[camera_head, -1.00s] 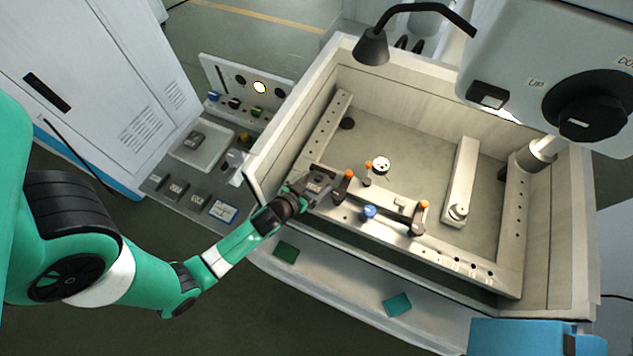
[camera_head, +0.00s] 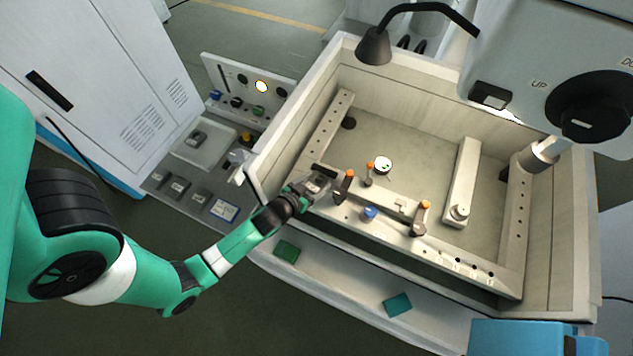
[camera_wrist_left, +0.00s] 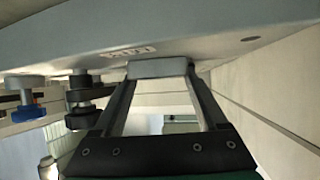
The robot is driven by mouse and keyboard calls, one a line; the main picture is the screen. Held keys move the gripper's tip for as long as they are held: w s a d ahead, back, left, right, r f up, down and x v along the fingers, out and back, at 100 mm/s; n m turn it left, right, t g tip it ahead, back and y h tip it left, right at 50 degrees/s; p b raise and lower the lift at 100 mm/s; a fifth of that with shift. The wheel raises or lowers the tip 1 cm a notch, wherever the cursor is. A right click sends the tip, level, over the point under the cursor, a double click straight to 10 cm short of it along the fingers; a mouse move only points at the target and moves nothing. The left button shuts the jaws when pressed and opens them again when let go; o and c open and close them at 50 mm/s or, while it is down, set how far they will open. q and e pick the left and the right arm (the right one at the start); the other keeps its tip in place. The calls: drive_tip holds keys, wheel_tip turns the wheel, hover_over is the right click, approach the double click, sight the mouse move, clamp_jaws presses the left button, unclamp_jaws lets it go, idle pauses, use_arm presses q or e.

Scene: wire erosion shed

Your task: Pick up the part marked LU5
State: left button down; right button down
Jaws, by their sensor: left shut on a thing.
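My left gripper (camera_head: 318,185) is over the left end of the front beam (camera_head: 385,217) inside the machine's open tank. In the left wrist view its two fingers (camera_wrist_left: 160,75) are shut on a small grey block (camera_wrist_left: 160,68). The block is close against the beam's surface (camera_wrist_left: 215,35); I cannot tell whether it touches. A small label plate (camera_wrist_left: 130,52) is beside the block, its text too blurred to read. No LU5 mark is legible in either view. My right gripper is not in view.
Orange-topped clamps (camera_head: 345,182) and a blue knob (camera_head: 369,213) stand on the beam right of the gripper. The tank's wall (camera_head: 265,165) is close on the left. A white tray with a grey part (camera_head: 196,138) and several dark labelled blocks (camera_head: 178,187) lie on the side shelf.

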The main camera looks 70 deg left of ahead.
sight(315, 184)
use_arm(q)
drive_tip(key=shift+r, duration=0.1)
drive_tip(key=shift+r, duration=0.2)
wheel_tip(315, 184, up, 2)
drive_tip(key=shift+r+p, duration=0.2)
drive_tip(key=shift+p, duration=0.5)
drive_tip(key=s+d+r+p, duration=0.6)
drive_tip(key=s+d+r, duration=0.3)
drive_tip(key=d+r, duration=0.1)
drive_tip(key=shift+d, duration=0.25)
